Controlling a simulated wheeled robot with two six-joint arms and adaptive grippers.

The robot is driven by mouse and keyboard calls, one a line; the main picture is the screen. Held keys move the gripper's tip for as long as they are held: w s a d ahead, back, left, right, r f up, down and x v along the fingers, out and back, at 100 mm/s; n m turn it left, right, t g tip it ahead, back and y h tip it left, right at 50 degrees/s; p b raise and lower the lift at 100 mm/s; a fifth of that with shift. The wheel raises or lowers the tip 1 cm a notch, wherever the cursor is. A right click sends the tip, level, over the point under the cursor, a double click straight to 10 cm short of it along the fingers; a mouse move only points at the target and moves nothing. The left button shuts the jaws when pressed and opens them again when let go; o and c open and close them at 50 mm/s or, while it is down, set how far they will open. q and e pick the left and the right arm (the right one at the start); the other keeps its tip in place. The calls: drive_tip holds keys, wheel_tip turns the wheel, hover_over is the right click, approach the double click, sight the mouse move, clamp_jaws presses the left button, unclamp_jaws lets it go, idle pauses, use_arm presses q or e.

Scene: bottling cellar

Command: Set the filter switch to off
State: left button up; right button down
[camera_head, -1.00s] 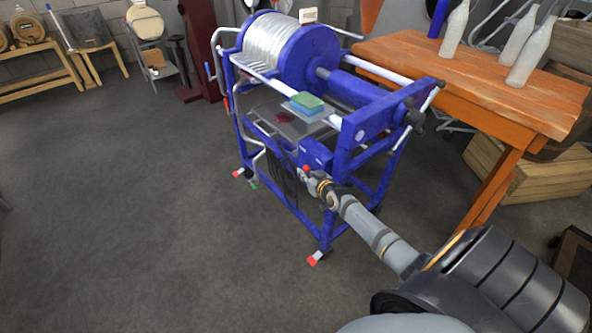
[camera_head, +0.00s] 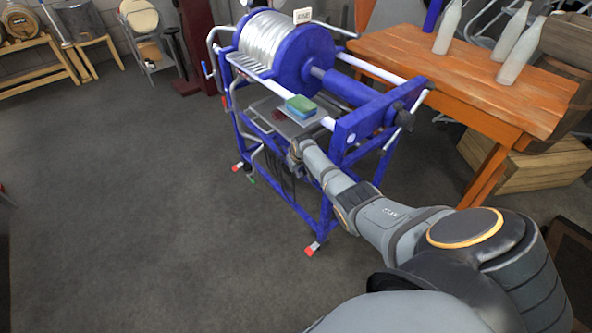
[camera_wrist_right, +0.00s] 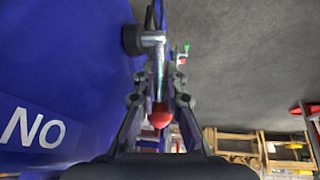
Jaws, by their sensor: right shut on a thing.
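The filter switch is a metal lever (camera_wrist_right: 160,62) with a red knob (camera_wrist_right: 160,116) in the right wrist view. It comes from a dark round pivot on a blue box (camera_wrist_right: 65,60). Lettering on the box reads "NO" as seen here. My right gripper (camera_wrist_right: 160,90) is shut on the switch lever, one finger on each side, with the red knob between the fingers. My left gripper is out of view.
A green and blue sponge (camera_head: 301,106) lies on the machine's tray. A wooden table (camera_head: 470,85) with white bottles stands close at the right, a wooden crate (camera_head: 535,165) beside it. The floor left of the machine is clear.

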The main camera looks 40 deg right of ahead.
drive_tip(key=shift+w+f+g+b, duration=0.1)
drive_tip(key=shift+f+g+b, duration=0.1)
drive_tip(key=shift+g+b, duration=0.35)
drive_tip(key=c, duration=1.7)
unclamp_jaws()
drive_tip(key=shift+r, duration=0.1)
drive_tip(key=shift+r, duration=0.25)
drive_tip(key=shift+s+a+r, duration=0.15)
drive_tip(key=shift+s+r, duration=0.05)
drive_tip(key=shift+s, duration=0.05)
drive_tip(key=s+a, duration=0.4)
drive_tip(key=s, duration=0.7)
drive_tip(key=shift+a, duration=0.25)
